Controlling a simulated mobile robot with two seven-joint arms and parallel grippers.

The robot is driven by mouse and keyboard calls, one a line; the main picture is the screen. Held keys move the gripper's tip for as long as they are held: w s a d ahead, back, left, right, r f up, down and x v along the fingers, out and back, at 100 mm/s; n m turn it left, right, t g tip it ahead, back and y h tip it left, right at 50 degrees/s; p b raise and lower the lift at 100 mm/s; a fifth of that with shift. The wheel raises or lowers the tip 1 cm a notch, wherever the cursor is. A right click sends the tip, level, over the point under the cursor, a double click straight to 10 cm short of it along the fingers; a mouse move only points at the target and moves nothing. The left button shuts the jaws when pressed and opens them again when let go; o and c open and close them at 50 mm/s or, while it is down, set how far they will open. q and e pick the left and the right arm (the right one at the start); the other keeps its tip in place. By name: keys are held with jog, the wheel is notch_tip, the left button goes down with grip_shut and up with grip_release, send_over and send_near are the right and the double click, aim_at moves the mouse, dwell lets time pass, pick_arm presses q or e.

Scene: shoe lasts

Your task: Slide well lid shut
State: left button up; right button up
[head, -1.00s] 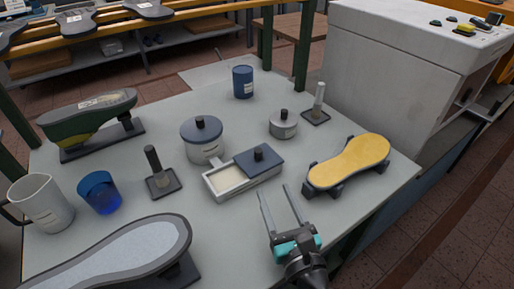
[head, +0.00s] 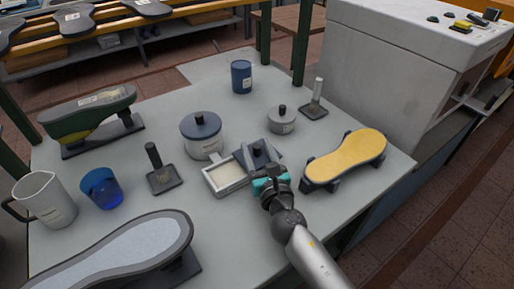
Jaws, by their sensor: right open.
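The well (head: 228,190) is a pale, shallow rectangular box on the table. Its left part is open and shows a cream-coloured inside. The blue-grey lid (head: 270,152) with a dark knob (head: 257,150) covers the right part. My right gripper (head: 257,158) is at the lid from the front right, its open fingers around or just beside the knob. The gripper body hides the front right of the lid and box, and I cannot tell whether the fingers touch the knob. My left gripper is not in view.
A round pot (head: 202,150) with a blue-grey lid stands just behind the well. A small grey pot (head: 282,126) stands behind right. A yellow-topped shoe last (head: 350,158) is close to my right arm. A dark post on a base (head: 160,178) stands left.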

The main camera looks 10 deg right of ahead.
jog(key=shift+w, duration=0.1)
grip_shut()
dwell(0.4)
dwell(1.0)
